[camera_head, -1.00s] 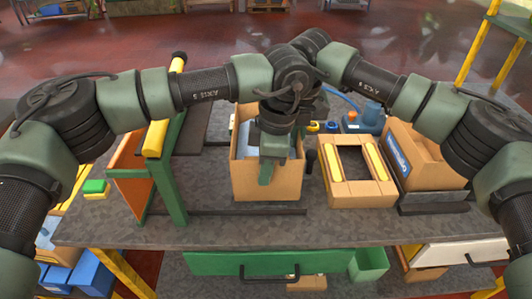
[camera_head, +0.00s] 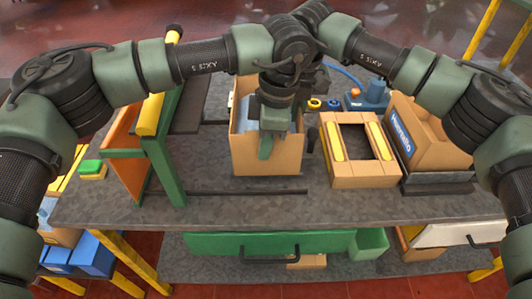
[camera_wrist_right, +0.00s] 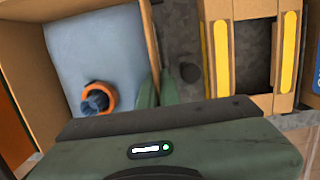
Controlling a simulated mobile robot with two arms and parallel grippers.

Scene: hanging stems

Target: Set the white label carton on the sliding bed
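An open cardboard carton (camera_head: 268,160) with a grey-blue liner stands mid-table; I see no white label on its front. My left gripper (camera_head: 265,147) points down at its front wall, one green finger in front of it; its other finger is hidden. My right gripper (camera_wrist_right: 157,88) has its fingers close on either side of the carton's right wall in the right wrist view. An orange ring (camera_wrist_right: 100,97) with a blue bundle lies inside the carton. A dark flat bed (camera_head: 190,112) lies by the green-posted frame at left; I cannot tell if it is the sliding bed.
A cardboard frame with yellow strips (camera_head: 345,180) stands right of the carton. Beyond it a carton with a blue label (camera_head: 432,150) sits on a dark plate (camera_head: 440,187). The green post (camera_head: 163,165) stands left. Dark rails cross the table; the front strip is bare.

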